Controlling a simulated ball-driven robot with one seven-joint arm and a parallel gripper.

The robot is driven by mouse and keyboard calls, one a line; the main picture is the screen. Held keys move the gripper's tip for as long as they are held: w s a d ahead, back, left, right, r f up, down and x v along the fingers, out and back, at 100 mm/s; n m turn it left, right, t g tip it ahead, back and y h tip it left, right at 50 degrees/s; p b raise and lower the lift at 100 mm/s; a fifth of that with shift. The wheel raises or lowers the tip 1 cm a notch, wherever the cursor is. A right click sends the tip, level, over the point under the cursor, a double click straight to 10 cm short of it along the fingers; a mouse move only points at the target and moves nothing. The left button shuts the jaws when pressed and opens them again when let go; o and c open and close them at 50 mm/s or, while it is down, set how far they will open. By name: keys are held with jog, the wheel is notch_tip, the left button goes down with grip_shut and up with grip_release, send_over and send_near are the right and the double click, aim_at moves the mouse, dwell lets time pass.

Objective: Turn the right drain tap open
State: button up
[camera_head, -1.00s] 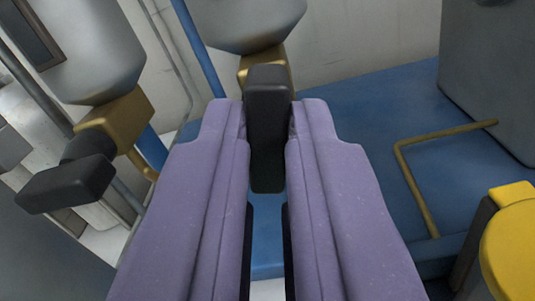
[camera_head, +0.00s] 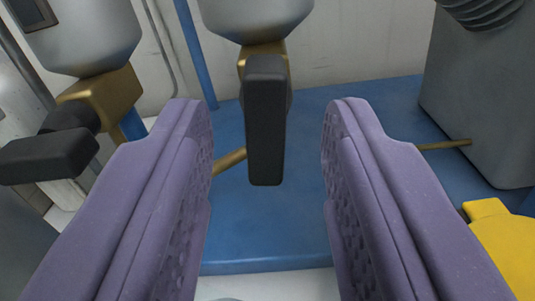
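The right drain tap has a black lever handle (camera_head: 265,135) on a brass body (camera_head: 263,48), under a grey rounded vessel (camera_head: 255,18). The handle hangs straight down in the picture. My gripper (camera_head: 268,108) has two purple padded fingers spread wide, one on each side of the handle, with a clear gap to both. Nothing is held. The left tap has a brass body (camera_head: 103,95) and a black handle (camera_head: 48,155) lying nearly crosswise, to the left of my left finger.
A blue base (camera_head: 330,115) lies below, with a pale wall (camera_head: 360,45) behind. A blue pipe (camera_head: 196,55) rises at the back. A grey box (camera_head: 480,110) stands at the right and a yellow part (camera_head: 505,245) at lower right. A brass rod (camera_head: 445,145) runs to the box.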

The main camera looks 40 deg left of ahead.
jog(key=p+v, duration=0.2)
jog(key=v, duration=0.5)
jog(key=shift+s+d+p, duration=0.25)
jog(key=shift+s+p, duration=0.05)
jog(key=shift+p, duration=0.05)
